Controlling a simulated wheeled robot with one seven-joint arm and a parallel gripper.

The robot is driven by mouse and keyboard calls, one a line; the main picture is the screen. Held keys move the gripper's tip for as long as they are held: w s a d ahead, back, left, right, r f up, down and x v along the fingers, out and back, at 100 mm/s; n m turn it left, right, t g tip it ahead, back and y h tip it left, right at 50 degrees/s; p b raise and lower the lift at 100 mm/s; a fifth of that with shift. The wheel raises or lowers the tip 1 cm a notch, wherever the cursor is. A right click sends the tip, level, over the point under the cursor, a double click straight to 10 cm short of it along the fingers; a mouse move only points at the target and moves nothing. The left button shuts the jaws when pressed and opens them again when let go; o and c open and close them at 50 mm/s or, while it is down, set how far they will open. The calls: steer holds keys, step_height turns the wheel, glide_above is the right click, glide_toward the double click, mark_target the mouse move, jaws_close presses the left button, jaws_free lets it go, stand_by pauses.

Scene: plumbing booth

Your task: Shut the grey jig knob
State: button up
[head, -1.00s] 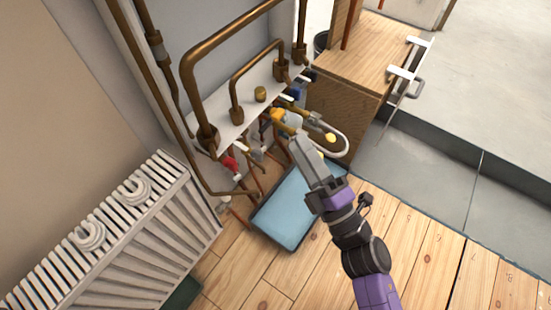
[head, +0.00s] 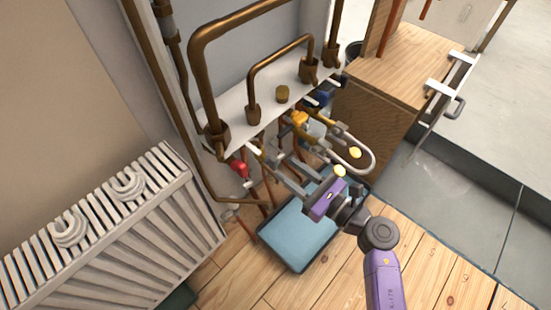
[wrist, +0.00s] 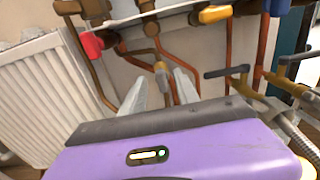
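My gripper (wrist: 160,82) is open, with one pale finger on each side of the knob in the picture. I cannot tell whether the fingertips reach around it or stop short. In the head view my gripper (head: 268,154) points up and left under the shelf, and its fingers hide the grey knob. Nothing is seen held.
A red knob (head: 239,168) lies left of the fingers; a yellow knob (head: 298,120) and a blue knob (head: 323,98) lie right. A curved hose (head: 368,150) is close on the right. A blue tray (head: 318,247) is below, a radiator (head: 120,225) left.

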mark_target(277, 162)
steer(key=b+x, duration=0.1)
steer(key=x, duration=0.4)
steer(key=shift+w+a, duration=0.15)
steer(key=shift+a, duration=0.15)
steer(key=shift+c, duration=0.5)
jaws_close()
